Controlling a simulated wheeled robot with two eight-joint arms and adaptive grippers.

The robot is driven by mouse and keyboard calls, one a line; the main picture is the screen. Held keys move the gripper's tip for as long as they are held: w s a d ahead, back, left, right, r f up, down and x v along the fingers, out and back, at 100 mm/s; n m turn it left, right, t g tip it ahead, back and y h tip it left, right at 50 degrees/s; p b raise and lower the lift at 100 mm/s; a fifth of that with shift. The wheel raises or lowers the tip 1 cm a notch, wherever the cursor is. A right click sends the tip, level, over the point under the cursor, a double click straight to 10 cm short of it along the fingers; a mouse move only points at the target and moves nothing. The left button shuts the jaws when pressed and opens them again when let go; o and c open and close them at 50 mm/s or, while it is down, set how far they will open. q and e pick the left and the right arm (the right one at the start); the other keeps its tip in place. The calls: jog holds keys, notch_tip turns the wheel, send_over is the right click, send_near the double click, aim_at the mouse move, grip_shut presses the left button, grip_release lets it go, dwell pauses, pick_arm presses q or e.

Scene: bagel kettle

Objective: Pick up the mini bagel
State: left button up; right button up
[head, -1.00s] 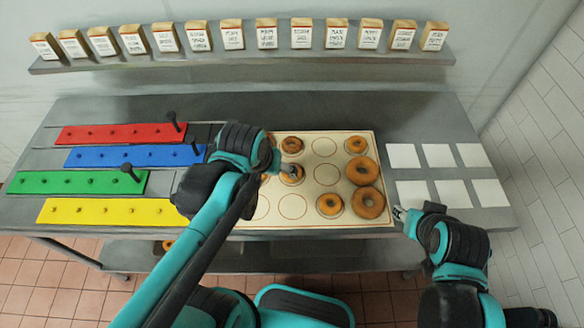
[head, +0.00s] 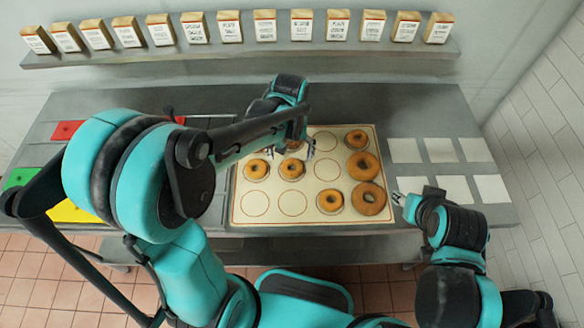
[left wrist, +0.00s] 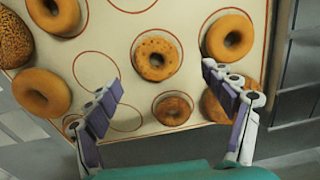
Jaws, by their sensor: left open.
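Several bagels lie on a cream mat with printed circles (head: 240,215). No label marks the mini bagel. In the left wrist view a small dark-brown bagel (left wrist: 172,108) and a speckled bagel (left wrist: 157,60) lie between the finger lines. My left gripper (head: 293,152) is open over the mat's back part, fingers pointing down; it also shows in the left wrist view (left wrist: 162,80). Its right finger partly covers another bagel (left wrist: 214,104). In the head view the gripper hides the back-row bagel. My right gripper (head: 398,198) is at the mat's right edge; its jaw state is unclear.
Larger bagels (head: 369,198) and a small one (head: 330,201) lie at the mat's right side. White squares (head: 440,150) lie right of the mat. A shelf (head: 240,52) with labelled blocks runs behind. My left arm covers much of the coloured strips at left.

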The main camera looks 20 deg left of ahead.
aim_at(292, 164)
pick_arm(q)
jog(key=f, duration=0.1)
jog(key=f+b, duration=0.1)
jog(key=f, duration=0.1)
jog(key=f+b, duration=0.1)
jog(key=f, duration=0.1)
jog(key=shift+d+f, duration=0.15)
jog(key=shift+d, duration=0.15)
jog(key=shift+s, duration=0.1)
jog(key=c, duration=1.2)
jog(key=shift+o, duration=0.2)
